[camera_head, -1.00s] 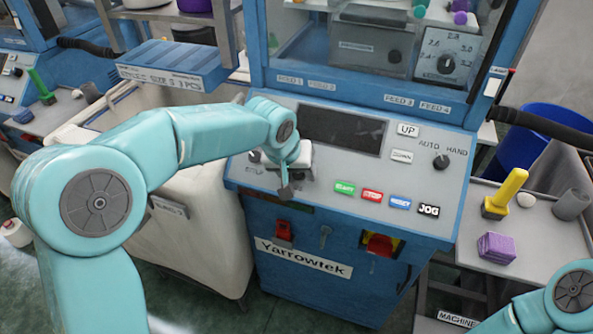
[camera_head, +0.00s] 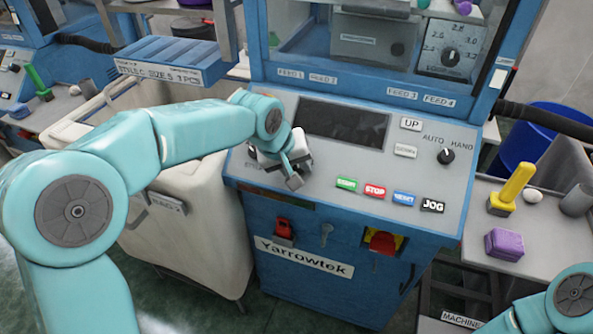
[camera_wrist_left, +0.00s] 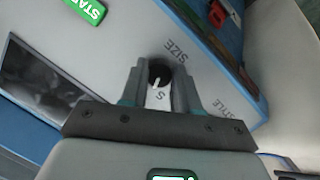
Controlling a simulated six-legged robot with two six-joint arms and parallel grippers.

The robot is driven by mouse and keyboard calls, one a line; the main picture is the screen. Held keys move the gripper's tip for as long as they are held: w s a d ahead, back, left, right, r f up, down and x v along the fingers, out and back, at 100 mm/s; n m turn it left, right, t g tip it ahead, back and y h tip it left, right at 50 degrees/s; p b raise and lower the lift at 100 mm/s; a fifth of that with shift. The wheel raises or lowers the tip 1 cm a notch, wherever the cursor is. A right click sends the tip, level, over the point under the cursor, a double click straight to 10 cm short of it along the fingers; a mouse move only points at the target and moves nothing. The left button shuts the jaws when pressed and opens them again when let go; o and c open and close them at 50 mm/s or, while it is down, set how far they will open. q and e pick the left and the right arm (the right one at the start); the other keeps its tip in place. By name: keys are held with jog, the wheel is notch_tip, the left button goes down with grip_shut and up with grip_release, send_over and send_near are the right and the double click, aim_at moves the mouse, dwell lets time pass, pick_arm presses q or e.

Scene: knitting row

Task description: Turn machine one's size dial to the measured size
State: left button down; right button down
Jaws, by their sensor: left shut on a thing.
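Machine one's size dial, a small dark round knob with a white pointer mark, shows in the left wrist view (camera_wrist_left: 160,72) beside the printed word SIZE. An S is printed close to it. My left gripper (camera_wrist_left: 160,88) has its two fingers around the dial, one on each side, shut on it. In the head view the left hand (camera_head: 280,152) is at the left end of the sloped grey control panel (camera_head: 330,165), hiding most of the dial. Of my right arm only a joint shows at the bottom right; its gripper is out of view.
A side table on the right bears a yellow-handled tool (camera_head: 511,190) and a purple block (camera_head: 504,244). A cream bin (camera_head: 190,235) stands left.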

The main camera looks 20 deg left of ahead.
pick_arm(q)
jog(key=n+b, duration=0.1)
jog(key=n, duration=0.2)
jog(key=shift+f+t+h+b, duration=0.15)
jog(key=shift+t+h+b, duration=0.15)
jog(key=shift+b, duration=0.05)
jog(key=shift+n+b, duration=0.4)
jog(key=shift+n, duration=0.7)
jog(key=c, duration=0.8)
grip_release()
